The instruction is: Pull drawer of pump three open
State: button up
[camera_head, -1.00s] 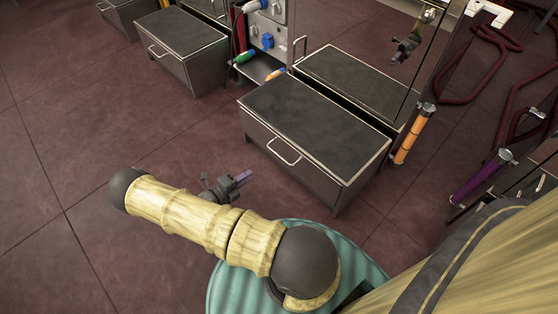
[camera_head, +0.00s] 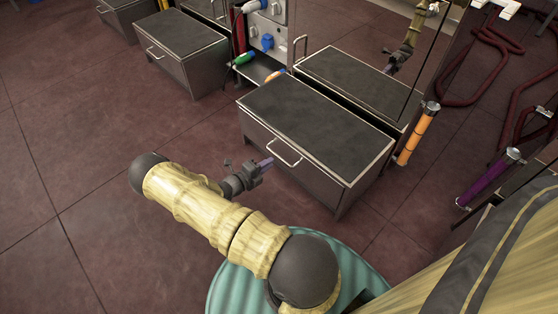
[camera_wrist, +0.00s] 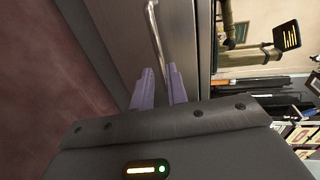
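A grey metal drawer unit (camera_head: 300,168) with a dark top (camera_head: 310,120) stands in front of my arm, its front closed flush. I see no pump number on it. Its silver bar handle (camera_head: 284,152) is on the front; in the wrist view the handle (camera_wrist: 154,35) runs down toward my fingertips. My gripper (camera_head: 268,163) is just in front of the drawer, close to the handle's lower left. In the wrist view my gripper's purple fingers (camera_wrist: 161,72) stand a little apart, with the handle's near end in line with the gap. Contact cannot be told.
A similar drawer unit (camera_head: 180,55) stands at the upper left. An orange cylinder (camera_head: 418,135) and a purple cylinder (camera_head: 488,178) stand at the right, near dark red hoses (camera_head: 480,65). A glossy panel behind mirrors my arm. The floor at left is clear.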

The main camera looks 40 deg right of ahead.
aim_at(279, 157)
jog(key=b+x, duration=0.2)
jog(key=x, duration=0.4)
jog(key=shift+d, duration=0.25)
jog(key=shift+c, duration=0.4)
grip_shut()
